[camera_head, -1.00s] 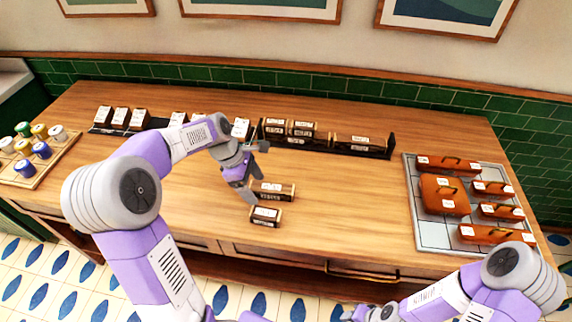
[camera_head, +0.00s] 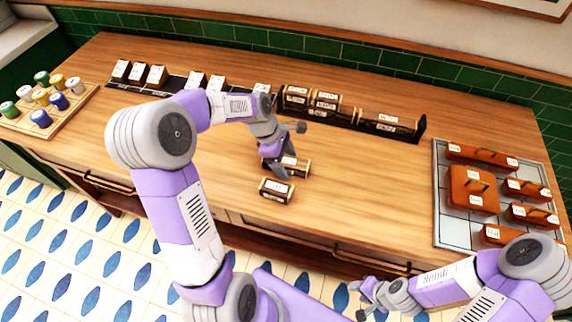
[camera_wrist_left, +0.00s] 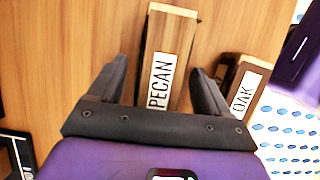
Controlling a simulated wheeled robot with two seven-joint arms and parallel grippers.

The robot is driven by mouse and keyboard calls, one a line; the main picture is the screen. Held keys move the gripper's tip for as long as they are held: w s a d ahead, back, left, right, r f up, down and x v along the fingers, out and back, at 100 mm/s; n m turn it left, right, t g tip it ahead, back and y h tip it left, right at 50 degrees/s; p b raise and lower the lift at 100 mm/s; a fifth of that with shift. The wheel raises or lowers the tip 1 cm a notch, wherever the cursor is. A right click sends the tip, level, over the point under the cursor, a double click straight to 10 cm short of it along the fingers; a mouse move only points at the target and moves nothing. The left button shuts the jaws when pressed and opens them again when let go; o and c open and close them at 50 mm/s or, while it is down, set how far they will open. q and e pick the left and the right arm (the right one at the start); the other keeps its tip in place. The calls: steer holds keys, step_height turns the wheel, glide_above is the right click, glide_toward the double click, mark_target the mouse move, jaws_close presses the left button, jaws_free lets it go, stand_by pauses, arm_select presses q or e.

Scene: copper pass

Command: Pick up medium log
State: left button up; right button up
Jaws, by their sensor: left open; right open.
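My right gripper (camera_head: 366,298) is open and empty, low in front of the counter.
A black rack (camera_head: 421,128) with several labelled logs stands at the back. Small labelled boxes (camera_head: 137,73) stand in a row at back left. A tray of colored jars (camera_head: 75,103) is at far left. A tray (camera_head: 448,226) of orange-brown cases is at right. The counter between is clear.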

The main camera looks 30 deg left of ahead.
arm_select(q)
steer(key=shift+r, duration=0.1)
steer(key=c, duration=1.1)
steer(key=shift+c, duration=0.2)
